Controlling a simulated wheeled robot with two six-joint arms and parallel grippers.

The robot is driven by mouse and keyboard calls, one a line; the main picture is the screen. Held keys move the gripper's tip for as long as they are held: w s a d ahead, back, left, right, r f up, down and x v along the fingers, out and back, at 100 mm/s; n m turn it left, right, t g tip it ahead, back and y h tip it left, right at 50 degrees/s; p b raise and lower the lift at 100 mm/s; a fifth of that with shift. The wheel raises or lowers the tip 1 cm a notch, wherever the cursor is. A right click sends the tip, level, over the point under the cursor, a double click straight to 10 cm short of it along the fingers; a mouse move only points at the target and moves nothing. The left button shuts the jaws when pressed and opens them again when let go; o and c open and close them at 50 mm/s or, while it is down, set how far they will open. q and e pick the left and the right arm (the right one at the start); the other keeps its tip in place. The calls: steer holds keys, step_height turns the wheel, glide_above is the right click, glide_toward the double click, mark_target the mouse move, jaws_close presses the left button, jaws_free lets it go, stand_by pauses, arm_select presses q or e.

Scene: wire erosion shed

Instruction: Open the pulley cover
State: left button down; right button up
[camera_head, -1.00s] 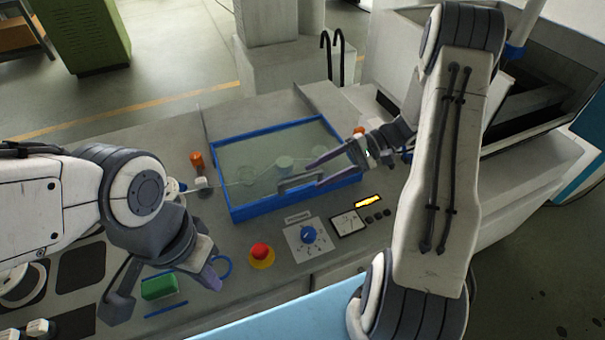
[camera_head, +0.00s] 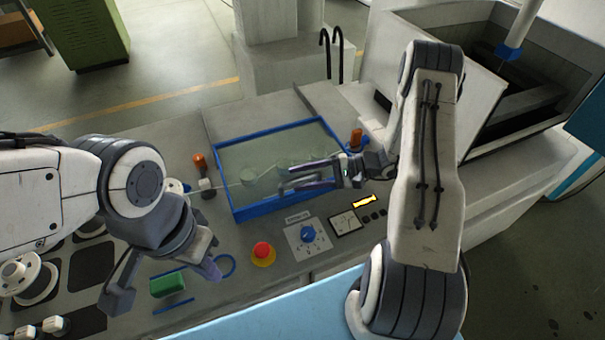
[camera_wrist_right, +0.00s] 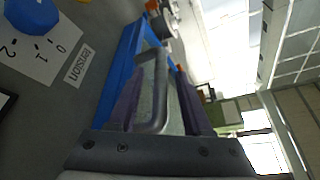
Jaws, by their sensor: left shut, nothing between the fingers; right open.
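The pulley cover is a see-through panel in a blue frame (camera_head: 268,205), lying closed over faint round pulleys on the machine top. Its grey bar handle (camera_wrist_right: 153,90) stands between the two fingers of my right gripper (camera_head: 290,178) in the right wrist view. That gripper is open, with its fingers on either side of the handle and not clamped on it. Whether a finger touches the handle I cannot tell. In the head view the fingers partly hide the handle. My left gripper (camera_head: 212,271) is shut and empty, above the front left of the panel.
A red emergency button (camera_head: 263,252), a blue knob (camera_head: 307,234) and a meter (camera_head: 346,220) sit in front of the cover. A green block (camera_head: 167,284) lies near my left gripper. Orange-topped posts (camera_head: 199,161) flank the cover.

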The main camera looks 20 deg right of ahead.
steer(key=shift+a, duration=0.1)
jaws_close()
stand_by(1.4)
